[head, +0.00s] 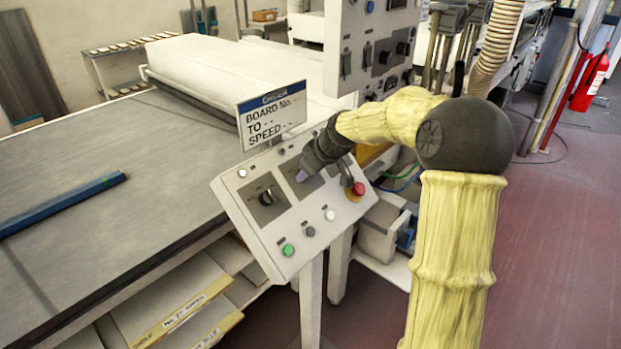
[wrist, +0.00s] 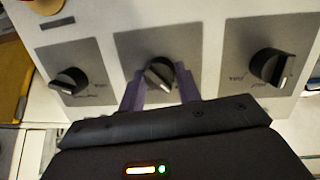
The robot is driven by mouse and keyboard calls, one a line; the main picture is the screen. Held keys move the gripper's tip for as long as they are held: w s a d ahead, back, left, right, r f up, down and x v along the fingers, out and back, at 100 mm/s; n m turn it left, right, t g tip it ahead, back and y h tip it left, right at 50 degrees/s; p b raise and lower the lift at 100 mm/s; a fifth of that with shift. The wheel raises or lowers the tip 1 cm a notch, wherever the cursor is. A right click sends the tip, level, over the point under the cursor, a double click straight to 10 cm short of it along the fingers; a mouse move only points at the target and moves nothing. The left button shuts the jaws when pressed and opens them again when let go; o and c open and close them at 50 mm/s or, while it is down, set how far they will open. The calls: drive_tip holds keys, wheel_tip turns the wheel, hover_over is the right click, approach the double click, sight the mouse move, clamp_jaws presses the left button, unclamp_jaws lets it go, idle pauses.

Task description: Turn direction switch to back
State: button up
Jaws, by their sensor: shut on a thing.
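The sloped control panel (head: 300,230) carries a row of three black rotary switches on grey plates. The middle switch (wrist: 159,73) sits between the two purple fingertips of my gripper (wrist: 160,88), which is shut on it. Its pointer is tilted in the wrist view. One outer switch (wrist: 270,66) is on the right there, and it also shows at the panel's left in the head view (head: 267,197). The other outer switch (wrist: 69,81) is at the left in the wrist view. The labels are too blurred to tell which is the direction switch. In the head view my gripper (head: 302,176) hides the middle switch.
A red button (head: 358,188) is right of my gripper; green (head: 288,250), grey and white buttons line the panel's lower edge. A display sign (head: 272,117) stands above the panel. A conveyor table (head: 110,170) with a blue bar (head: 62,203) lies left.

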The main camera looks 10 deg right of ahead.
drive_tip(key=shift+d+n+b, duration=0.1)
drive_tip(key=shift+n+b, duration=0.25)
drive_tip(key=shift+n, duration=0.15)
drive_tip(key=o, duration=1)
drive_tip(key=shift+c, duration=0.2)
drive_tip(key=b+v, duration=0.1)
drive_tip(key=v, duration=1.6)
drive_tip(key=shift+s, duration=0.25)
